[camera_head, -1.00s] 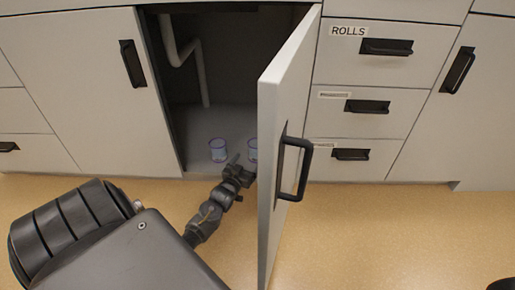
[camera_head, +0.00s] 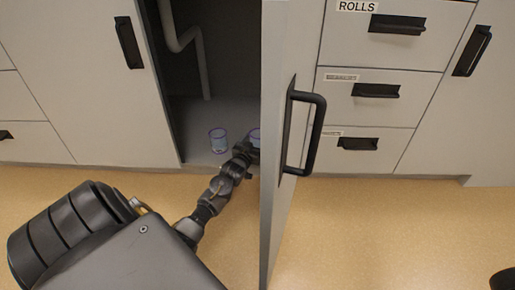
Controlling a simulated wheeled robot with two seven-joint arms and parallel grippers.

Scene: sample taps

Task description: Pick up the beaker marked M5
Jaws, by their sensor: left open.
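Two small clear beakers with bluish rims stand on the floor of the open cabinet. The left beaker (camera_head: 218,141) is in full view. The right beaker (camera_head: 255,136) is partly hidden by my left gripper and the door edge. I cannot read a mark on either, so I cannot tell which is M5. My left gripper (camera_head: 250,146) is open at the right beaker, in the cabinet opening; its fingertips are partly hidden behind the door, and I cannot tell whether they touch the beaker. My right gripper is not in view.
The open cabinet door (camera_head: 290,215) with a black handle stands out close to the right of my left gripper. A pale pipe (camera_head: 202,70) runs down inside the cabinet. Closed drawers, one labelled ROLLS (camera_head: 357,6), are at the right.

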